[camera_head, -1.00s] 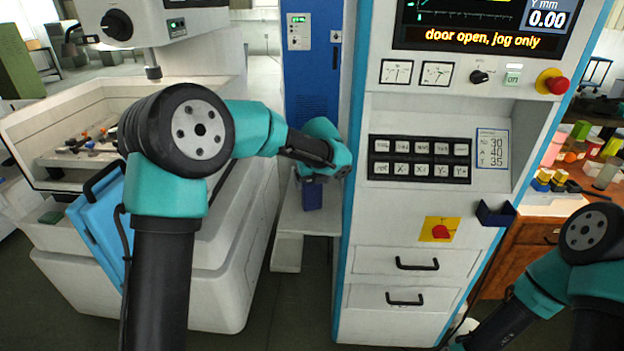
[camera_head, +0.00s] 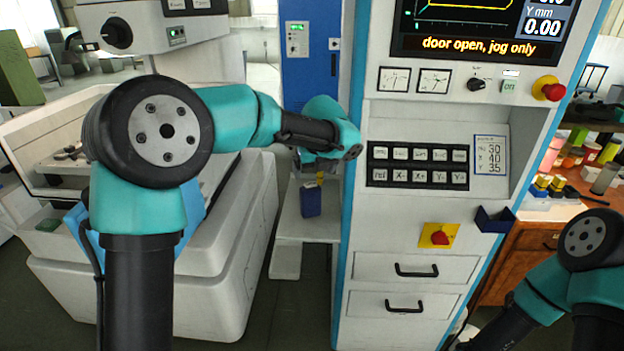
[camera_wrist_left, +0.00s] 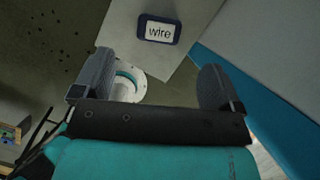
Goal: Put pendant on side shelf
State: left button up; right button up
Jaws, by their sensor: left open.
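The side shelf (camera_head: 292,228) is a light grey ledge between the white machine and the console; it also shows in the left wrist view (camera_wrist_left: 150,68). A small dark blue box (camera_head: 311,201) stands on it. In the left wrist view, a dark blue rounded item with a white "wire" label (camera_wrist_left: 160,30) is on the shelf, beyond my fingers. I cannot tell whether either is the pendant; I make out no other sure pendant. My left gripper (camera_wrist_left: 155,85) is open and empty, above the shelf; its fingers are mostly hidden in the head view. My right gripper is out of view.
The console (camera_head: 415,225) rises right beside the shelf, with a dark blue empty-looking holder (camera_head: 494,219) on its right side. The white machine (camera_head: 225,255) stands at the left. A blue cabinet (camera_head: 310,70) is behind. A wooden bench (camera_head: 530,240) is at the right.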

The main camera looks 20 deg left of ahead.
pick_arm(q)
jog(key=v, duration=0.4)
jog(key=shift+f, duration=0.1)
jog(key=shift+c, duration=0.2)
dwell(1.9)
